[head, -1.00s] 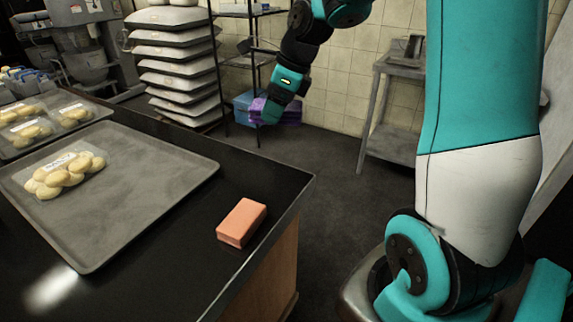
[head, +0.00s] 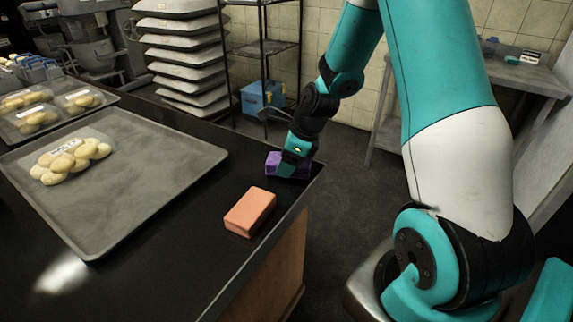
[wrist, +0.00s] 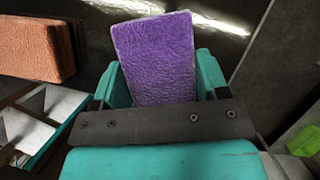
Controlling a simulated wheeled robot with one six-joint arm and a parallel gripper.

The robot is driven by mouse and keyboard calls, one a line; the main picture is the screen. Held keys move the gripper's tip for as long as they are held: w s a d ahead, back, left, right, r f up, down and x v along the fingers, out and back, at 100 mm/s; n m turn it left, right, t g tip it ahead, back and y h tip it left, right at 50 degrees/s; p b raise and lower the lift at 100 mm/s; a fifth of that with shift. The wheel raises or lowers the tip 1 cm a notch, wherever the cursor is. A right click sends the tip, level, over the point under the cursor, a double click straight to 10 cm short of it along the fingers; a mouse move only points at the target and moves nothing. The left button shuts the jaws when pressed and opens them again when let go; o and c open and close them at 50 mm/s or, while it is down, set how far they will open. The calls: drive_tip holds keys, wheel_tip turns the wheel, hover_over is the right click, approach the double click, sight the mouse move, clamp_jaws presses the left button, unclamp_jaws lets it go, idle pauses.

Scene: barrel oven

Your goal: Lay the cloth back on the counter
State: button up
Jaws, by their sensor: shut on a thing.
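The purple cloth (head: 273,160) is a thick folded block at the far right corner of the black counter (head: 190,245). My gripper (head: 292,168) points down and is shut on it. In the wrist view the purple cloth (wrist: 156,58) stands out between the two teal fingers of my gripper (wrist: 160,78), with dark surface behind it. The cloth is low over the counter top or touching it; I cannot tell which. Its part between the fingers is hidden.
An orange block (head: 250,211) lies on the counter, nearer than the cloth; it also shows in the wrist view (wrist: 38,48). A grey tray (head: 125,185) with bagged rolls (head: 70,160) fills the left. A blue box (head: 262,97) is beyond, by the rack.

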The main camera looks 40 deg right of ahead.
drive_tip(key=shift+f, duration=0.45)
drive_tip(key=shift+f, duration=0.1)
drive_tip(key=o, duration=0.8)
